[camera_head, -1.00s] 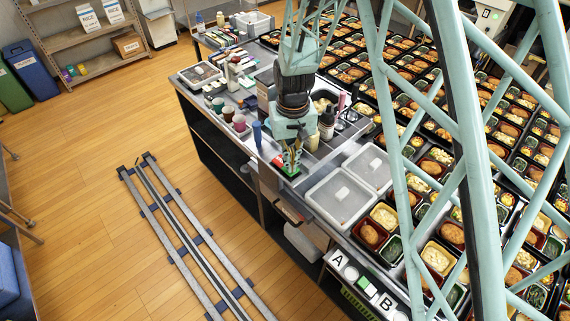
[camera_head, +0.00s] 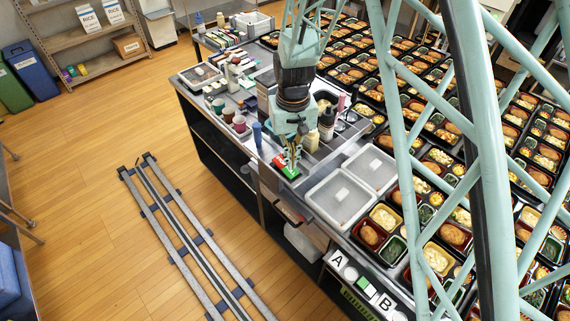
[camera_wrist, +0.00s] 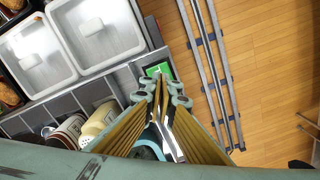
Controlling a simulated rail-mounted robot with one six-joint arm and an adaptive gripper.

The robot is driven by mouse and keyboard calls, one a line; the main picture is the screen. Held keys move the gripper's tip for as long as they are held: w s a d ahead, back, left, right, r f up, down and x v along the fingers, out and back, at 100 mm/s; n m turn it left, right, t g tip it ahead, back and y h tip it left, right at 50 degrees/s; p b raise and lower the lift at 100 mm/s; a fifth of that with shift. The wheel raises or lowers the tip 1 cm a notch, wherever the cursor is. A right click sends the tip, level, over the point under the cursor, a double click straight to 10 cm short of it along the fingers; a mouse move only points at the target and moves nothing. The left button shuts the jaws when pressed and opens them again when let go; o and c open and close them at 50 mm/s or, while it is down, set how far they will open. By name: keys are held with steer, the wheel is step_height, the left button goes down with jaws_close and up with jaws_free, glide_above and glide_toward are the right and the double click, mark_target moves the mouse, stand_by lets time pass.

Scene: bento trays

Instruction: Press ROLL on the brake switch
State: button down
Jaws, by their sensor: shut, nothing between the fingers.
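The brake switch (camera_head: 289,173) is a small rocker with a green part and a red part, at the worktop's front edge. In the wrist view its green face (camera_wrist: 158,69) shows just beyond my fingertips, with pale marks too small to read. My gripper (camera_head: 290,166) is shut and empty, pointing down at the switch. In the wrist view the closed fingertips (camera_wrist: 160,80) overlap the lower edge of the green face. I cannot tell whether they touch it. The red part is hidden in the wrist view.
Two lidded white containers (camera_head: 341,197) sit right of the switch. Bottles (camera_head: 327,122) and cups (camera_head: 239,124) stand close behind and left of my gripper. Bento trays (camera_head: 440,240) fill the right side. Floor rails (camera_head: 195,235) lie in front, with clear wooden floor around them.

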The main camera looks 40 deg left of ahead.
mark_target(291, 171)
steer(key=shift+r+p, duration=0.6)
steer(key=shift+r, duration=1.5)
